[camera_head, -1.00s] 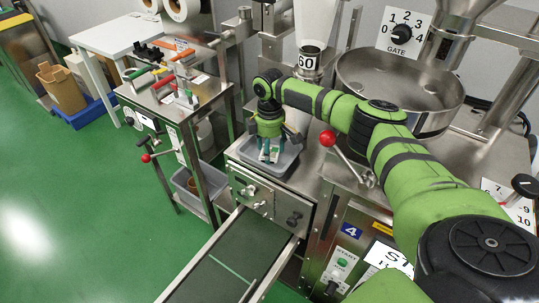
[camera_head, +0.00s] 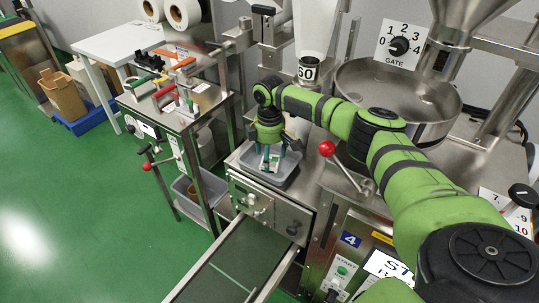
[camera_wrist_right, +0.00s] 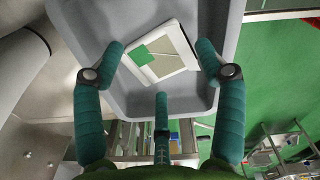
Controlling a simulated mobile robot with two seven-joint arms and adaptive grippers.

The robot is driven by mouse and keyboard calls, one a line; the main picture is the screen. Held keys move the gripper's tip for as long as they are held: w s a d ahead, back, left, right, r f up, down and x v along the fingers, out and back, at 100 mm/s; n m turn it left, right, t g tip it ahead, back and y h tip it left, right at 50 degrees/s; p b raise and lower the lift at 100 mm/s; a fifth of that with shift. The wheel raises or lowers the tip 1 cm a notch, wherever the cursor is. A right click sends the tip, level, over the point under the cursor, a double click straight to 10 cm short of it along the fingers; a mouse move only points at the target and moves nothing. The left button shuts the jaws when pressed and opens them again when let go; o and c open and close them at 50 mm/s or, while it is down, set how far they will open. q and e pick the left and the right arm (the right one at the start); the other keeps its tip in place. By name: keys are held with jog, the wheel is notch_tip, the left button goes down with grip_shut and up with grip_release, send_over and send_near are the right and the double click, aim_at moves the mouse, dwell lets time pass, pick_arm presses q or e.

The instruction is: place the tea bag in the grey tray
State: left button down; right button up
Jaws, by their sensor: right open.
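The tea bag, a white-edged packet with a green label, lies in the grey tray in the right wrist view (camera_wrist_right: 178,62). The grey tray (camera_head: 290,173) stands on the steel machine in the head view, and its floor and walls fill much of the right wrist view (camera_wrist_right: 222,75). My right gripper (camera_head: 270,159) is over the tray, pointing down. In the right wrist view its green fingers (camera_wrist_right: 162,68) are spread around the tea bag, open. The fingers partly cover the tea bag in the head view. My left gripper is not in view.
A red-knobbed lever (camera_head: 327,149) stands right of the tray. A round steel pan (camera_head: 400,85) is behind my right arm. A conveyor (camera_head: 225,268) runs below the tray's front.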

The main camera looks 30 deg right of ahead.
notch_tip(320, 180, up, 11)
jog(key=p, duration=0.8)
